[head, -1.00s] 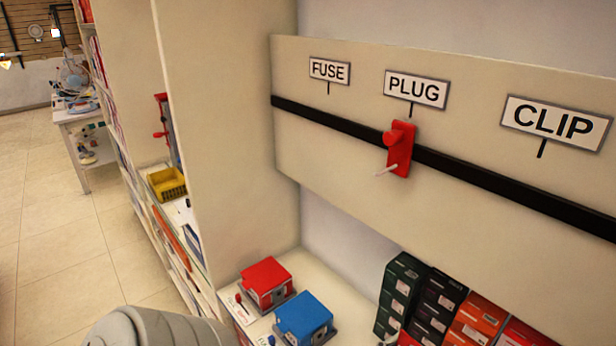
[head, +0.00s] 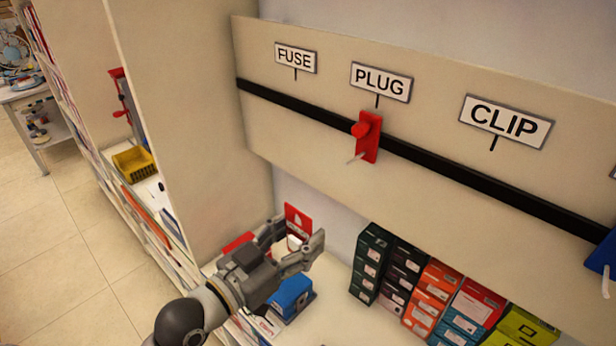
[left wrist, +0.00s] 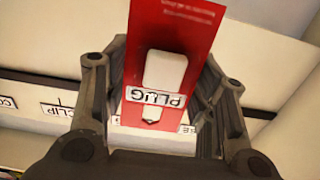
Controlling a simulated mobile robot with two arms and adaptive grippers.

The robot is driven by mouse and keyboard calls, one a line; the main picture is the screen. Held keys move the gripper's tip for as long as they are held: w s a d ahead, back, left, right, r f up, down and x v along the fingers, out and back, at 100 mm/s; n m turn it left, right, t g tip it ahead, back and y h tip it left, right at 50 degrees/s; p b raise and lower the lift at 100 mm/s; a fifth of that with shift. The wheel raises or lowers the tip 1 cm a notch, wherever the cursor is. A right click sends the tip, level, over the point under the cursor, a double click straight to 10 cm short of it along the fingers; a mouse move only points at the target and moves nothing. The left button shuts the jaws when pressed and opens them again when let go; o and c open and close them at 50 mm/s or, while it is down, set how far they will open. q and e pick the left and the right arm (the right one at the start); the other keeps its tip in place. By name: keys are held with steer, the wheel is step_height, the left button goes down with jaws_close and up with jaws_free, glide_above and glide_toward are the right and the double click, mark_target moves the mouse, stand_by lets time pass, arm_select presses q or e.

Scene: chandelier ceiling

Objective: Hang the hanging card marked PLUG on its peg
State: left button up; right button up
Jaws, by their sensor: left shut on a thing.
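My left gripper (head: 297,241) is shut on the red PLUG card (head: 297,216), below the board and left of the peg. In the left wrist view the card (left wrist: 185,28) stands between the fingers (left wrist: 165,100), with a white panel and a PLUG label that reads upside down. The PLUG sign (head: 381,82) is on the board. Below it, a red holder (head: 370,140) with a pale peg (head: 355,157) sits on the black rail. The card is apart from the peg. The card's lower part is hidden by the gripper in the head view. My right gripper is not in view.
FUSE (head: 295,57) and CLIP (head: 505,121) signs flank the PLUG sign. A blue holder (head: 603,262) is at the right edge. Several stacked boxes (head: 425,297) and a blue item (head: 292,297) stand on the shelf below. A beige side panel (head: 190,110) is at the left.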

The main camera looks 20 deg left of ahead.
arm_select(q)
step_height(320, 180, up, 8)
steer(key=d+m+g+h+p, duration=0.2)
steer(key=d+m+h+p, duration=0.1)
steer(key=h, duration=0.1)
steer(key=shift+w+d+b, duration=0.55)
steer(key=shift+w+b, duration=0.4)
steer(key=shift+w, duration=0.45)
steer(key=shift+w+d+b, duration=0.55)
steer(key=shift+w+b, duration=0.45)
steer(key=shift+w, duration=0.45)
steer(key=shift+w+d+b, duration=0.55)
steer(key=shift+w+b, duration=0.4)
steer(key=shift+w, duration=0.45)
steer(key=shift+w+d+f, duration=0.25)
steer(key=shift+w+f, duration=0.25)
steer(key=shift+w, duration=0.05)
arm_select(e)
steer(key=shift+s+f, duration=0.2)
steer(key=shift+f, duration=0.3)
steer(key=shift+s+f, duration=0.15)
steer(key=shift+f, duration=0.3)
arm_select(q)
steer(key=o, duration=1)
steer(key=shift+c, duration=0.2)
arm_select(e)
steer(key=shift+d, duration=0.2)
